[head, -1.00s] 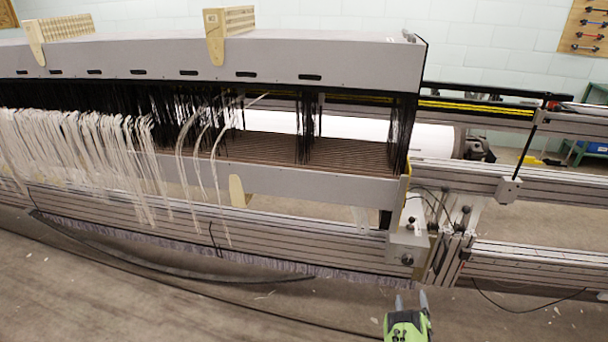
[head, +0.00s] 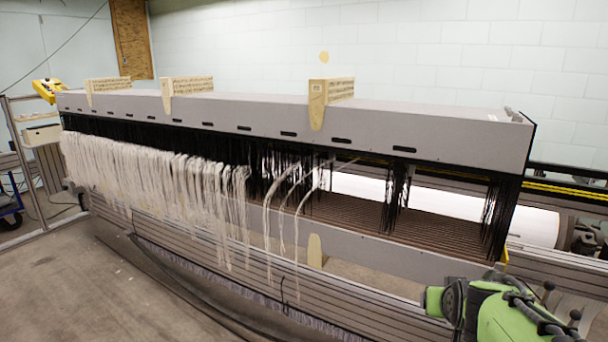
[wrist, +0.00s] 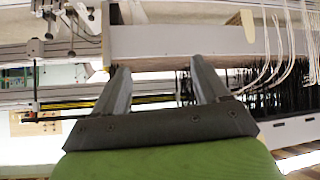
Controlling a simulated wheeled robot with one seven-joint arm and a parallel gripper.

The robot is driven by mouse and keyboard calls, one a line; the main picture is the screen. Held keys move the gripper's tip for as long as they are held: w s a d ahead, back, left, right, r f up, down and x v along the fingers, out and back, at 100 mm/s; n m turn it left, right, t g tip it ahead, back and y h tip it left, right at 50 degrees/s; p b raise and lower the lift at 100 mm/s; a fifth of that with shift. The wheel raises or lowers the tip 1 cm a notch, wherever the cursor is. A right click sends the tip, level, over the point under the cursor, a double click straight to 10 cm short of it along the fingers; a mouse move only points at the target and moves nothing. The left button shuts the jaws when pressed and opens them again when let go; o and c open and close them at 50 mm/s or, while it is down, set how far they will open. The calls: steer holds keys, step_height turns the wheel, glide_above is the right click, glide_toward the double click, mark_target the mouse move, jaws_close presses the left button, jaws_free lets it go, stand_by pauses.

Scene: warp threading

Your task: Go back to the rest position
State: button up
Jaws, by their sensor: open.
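My gripper (wrist: 163,80) is open in the wrist view, with two grey fingers apart and nothing between them. In the head view only a green part of my arm shows at the lower right, and the fingers are not seen there. The weaving machine (head: 290,118) is a long grey beam with black warp threads hanging beneath it. A dense bundle of white threads (head: 150,180) hangs at its left, with a few loose white strands near the middle. The wrist view shows the machine upside down, beyond the fingers and not visibly touched.
Several wooden comb-like blocks, one a beige block (head: 318,104), sit on the beam. A metal frame with a yellow object (head: 47,89) stands at the far left. A dark strip lies along the machine's front. The floor (head: 70,290) at the lower left is clear.

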steer(key=s+a+n+g+y, duration=0.1)
steer(key=s+a, duration=0.4)
steer(key=s, duration=0.4)
steer(key=s+a+r+n+g+y+p, duration=0.1)
steer(key=s+a, duration=0.3)
steer(key=s, duration=0.5)
steer(key=s+a+n+g+y, duration=0.1)
steer(key=s+a, duration=0.4)
steer(key=s, duration=0.4)
step_height(320, 180, up, 17)
steer(key=p, duration=1.7)
steer(key=shift+w, duration=0.35)
steer(key=shift+d, duration=0.1)
